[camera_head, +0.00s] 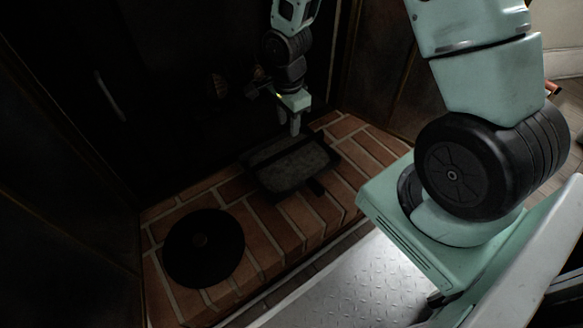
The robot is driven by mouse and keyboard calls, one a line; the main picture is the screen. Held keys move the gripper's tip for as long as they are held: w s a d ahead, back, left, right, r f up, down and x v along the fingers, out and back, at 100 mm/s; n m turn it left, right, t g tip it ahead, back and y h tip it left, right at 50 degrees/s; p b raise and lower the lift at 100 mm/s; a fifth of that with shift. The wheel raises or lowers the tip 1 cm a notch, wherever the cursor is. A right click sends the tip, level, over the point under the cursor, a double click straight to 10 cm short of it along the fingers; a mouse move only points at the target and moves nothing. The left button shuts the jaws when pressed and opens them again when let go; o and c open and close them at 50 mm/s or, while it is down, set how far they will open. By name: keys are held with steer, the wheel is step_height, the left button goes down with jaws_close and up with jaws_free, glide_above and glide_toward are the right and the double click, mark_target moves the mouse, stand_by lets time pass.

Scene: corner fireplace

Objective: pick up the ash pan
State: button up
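A dark rectangular pan, which looks like the ash pan (296,168), lies on the brick hearth (219,187). It has a greyish inside, a dark rim and a short dark tab at its front right. My gripper (295,130) points down at the pan's far edge, near its middle.
A round black disc (204,247) with a small central knob lies on the bricks at the front left. Dark panels enclose the hearth at the back and sides. Bare bricks show right of the pan and between it and the disc.

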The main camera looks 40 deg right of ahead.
mark_target(289, 148)
step_height(289, 148, down, 8)
steer(key=b, duration=0.4)
steer(key=shift+f, duration=0.15)
steer(key=f+b, duration=0.4)
steer(key=f, duration=0.1)
steer(key=shift+w+d+f, duration=0.1)
steer(key=shift+w+d, duration=0.1)
jaws_close()
